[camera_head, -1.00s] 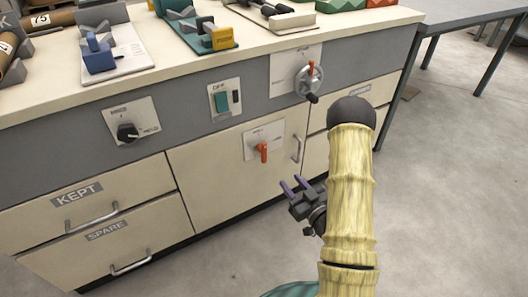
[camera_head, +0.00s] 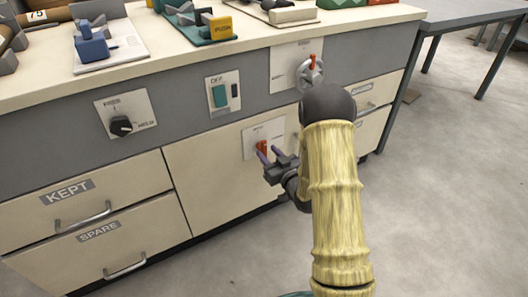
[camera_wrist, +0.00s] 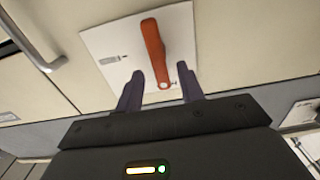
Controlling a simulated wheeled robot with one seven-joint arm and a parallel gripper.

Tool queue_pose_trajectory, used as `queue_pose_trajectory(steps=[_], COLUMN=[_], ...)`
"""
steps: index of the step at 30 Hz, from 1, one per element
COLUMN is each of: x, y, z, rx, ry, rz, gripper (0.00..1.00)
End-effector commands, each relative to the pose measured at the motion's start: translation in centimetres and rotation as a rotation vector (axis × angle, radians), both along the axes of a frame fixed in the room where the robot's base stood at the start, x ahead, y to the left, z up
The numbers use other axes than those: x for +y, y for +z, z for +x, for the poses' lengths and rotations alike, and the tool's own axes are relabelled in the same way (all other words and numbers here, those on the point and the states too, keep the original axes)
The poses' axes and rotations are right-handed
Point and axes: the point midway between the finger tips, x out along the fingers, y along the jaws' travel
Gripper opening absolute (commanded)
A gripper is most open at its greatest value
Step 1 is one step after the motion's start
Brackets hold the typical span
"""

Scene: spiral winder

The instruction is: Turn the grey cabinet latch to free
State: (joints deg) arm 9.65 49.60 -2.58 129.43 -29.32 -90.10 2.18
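A red-orange lever handle (camera_head: 262,148) sits on a white plate (camera_head: 250,141) on the pale cabinet door, partly hidden by my gripper (camera_head: 268,153) in the head view. In the wrist view the red handle (camera_wrist: 153,42) runs from its round pivot up the picture. My gripper (camera_wrist: 161,84) is open and empty there, one finger on each side of the pivot end. Contact cannot be told. A black knob (camera_head: 121,125) on another white plate, with a HELD-like label, is on the grey panel at the left. No grey-coloured latch stands out.
A green switch (camera_head: 219,96) and a handwheel (camera_head: 310,72) are on the grey panel above. A metal door handle (camera_wrist: 37,45) is near the lever. Drawers marked KEPT (camera_head: 67,191) and SPARE (camera_head: 99,231) are at the left. Open floor lies at the right.

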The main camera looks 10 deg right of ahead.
Motion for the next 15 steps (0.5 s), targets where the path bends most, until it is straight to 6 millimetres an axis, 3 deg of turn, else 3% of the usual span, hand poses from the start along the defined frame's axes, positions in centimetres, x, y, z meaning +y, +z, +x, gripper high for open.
queue_pose_trajectory(steps=[6,15], x=[1.0,1.1], y=[-0.1,0.0], z=[2.8,3.3], rx=[-0.001,0.001], ry=[0.002,0.000], rz=[-0.001,0.000], gripper=[0.38,0.38])
